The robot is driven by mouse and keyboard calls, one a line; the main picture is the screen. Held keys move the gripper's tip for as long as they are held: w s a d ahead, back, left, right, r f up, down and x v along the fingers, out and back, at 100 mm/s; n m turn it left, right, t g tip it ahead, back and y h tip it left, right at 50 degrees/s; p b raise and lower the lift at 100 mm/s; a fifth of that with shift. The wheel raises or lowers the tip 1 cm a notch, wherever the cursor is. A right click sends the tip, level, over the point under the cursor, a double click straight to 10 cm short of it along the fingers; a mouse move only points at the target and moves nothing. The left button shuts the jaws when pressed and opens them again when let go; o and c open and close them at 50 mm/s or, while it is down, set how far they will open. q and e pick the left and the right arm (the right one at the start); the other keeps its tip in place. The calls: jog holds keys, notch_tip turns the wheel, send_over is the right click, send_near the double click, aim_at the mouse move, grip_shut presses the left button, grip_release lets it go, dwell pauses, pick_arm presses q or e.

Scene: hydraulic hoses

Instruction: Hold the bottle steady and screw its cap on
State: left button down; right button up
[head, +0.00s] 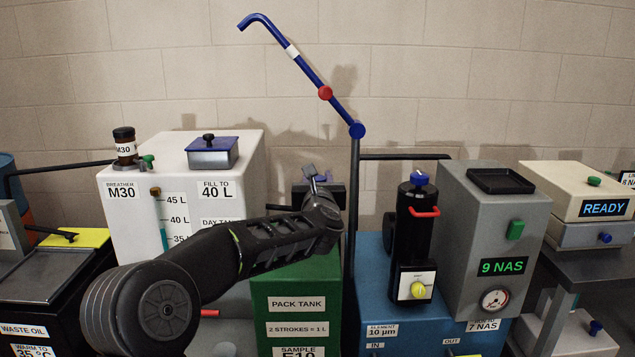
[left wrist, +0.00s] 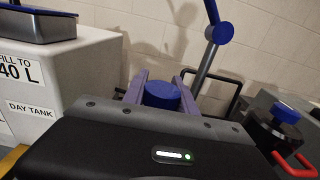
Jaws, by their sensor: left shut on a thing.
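My left arm reaches from the lower left over the green pack tank in the head view. My left gripper (head: 314,178) is at its end, small and partly hidden behind the wrist. In the left wrist view its two purple fingers are shut on a round blue cap (left wrist: 162,95). Its flat top and part of its side show between them. Whether a bottle is under the cap is hidden by the gripper body. My right gripper is in neither view.
The green pack tank (head: 296,282) stands below my left gripper. The white day tank (head: 127,211) is to the left. A black cylinder (head: 413,230) with a red handle and a grey cabinet (head: 480,230) stand right. A blue bent pipe (head: 300,65) rises behind.

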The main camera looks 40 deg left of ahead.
pick_arm(q)
jog(key=c, duration=1.6)
grip_release()
grip_shut()
jog(key=shift+r, duration=0.1)
jog(key=s+d+f+m+t+h+p, duration=0.1)
jog(key=s+d+f+m+h+p, duration=0.1)
jog(key=d+f, duration=0.5)
jog(key=s+d+f+m+t+h+p, duration=0.1)
jog(key=d+f+h, duration=0.4)
jog(key=d, duration=0.8)
jog(key=s+d+f+m+t+h+p, duration=0.1)
jog(key=s+d+f+m+h+p, duration=0.2)
jog(key=d+f, duration=0.7)
jog(key=shift+s+d+m+t+h+p, duration=0.2)
jog(key=shift+d+m+t+h+p, duration=0.15)
jog(key=shift+d+m, duration=0.3)
